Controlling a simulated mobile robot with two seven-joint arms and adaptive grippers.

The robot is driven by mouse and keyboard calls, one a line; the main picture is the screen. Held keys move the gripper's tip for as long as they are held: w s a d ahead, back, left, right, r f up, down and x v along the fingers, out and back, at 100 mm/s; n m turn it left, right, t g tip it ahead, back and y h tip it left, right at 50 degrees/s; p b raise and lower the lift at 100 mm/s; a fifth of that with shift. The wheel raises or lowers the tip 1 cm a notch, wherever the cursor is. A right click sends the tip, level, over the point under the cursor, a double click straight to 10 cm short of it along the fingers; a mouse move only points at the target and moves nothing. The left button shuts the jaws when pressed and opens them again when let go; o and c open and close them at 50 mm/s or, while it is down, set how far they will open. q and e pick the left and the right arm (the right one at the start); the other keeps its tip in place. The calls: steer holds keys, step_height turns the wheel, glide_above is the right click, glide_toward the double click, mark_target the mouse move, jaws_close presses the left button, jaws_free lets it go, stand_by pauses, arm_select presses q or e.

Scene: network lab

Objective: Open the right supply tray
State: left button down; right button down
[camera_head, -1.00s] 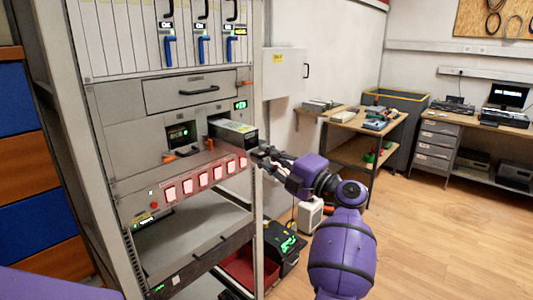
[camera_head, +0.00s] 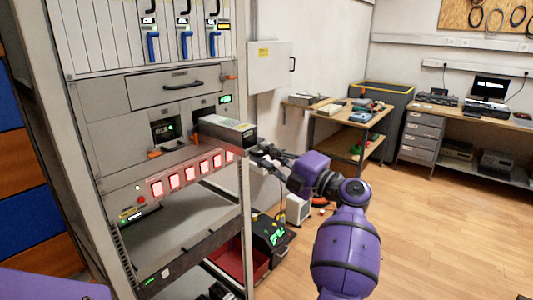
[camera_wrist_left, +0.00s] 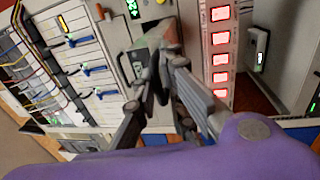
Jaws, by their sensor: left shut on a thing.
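The right supply tray (camera_head: 224,128) is a grey box partly slid out of the right bay of the rack, its dark front toward the right. My left gripper (camera_head: 260,156) is at the lower part of that front, shut on the tray. In the left wrist view the gripper's fingers (camera_wrist_left: 162,75) are closed together at the tray (camera_wrist_left: 152,38); the exact contact is hidden by the fingers. The left supply bay (camera_head: 166,130) beside it looks closed, with a green light. My right gripper is not in view.
A closed drawer (camera_head: 176,88) with a black handle is above the trays. A row of lit red switches (camera_head: 188,173) runs below. A rack post (camera_head: 246,205) stands near my gripper. A workbench (camera_head: 345,118) is behind at the right; the wooden floor (camera_head: 440,230) is clear.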

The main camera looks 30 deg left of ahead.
arm_select(q)
steer(key=c, duration=1.9)
jaws_free()
steer(key=shift+w+d+r, duration=0.1)
steer(key=shift+d+r, duration=0.1)
steer(key=shift+r, duration=0.3)
steer(key=shift+f, duration=0.15)
steer(key=shift+f, duration=0.15)
steer(key=s+d+f, duration=0.1)
steer(key=d+f, duration=0.1)
steer(key=d, duration=0.9)
steer(key=shift+d, duration=0.4)
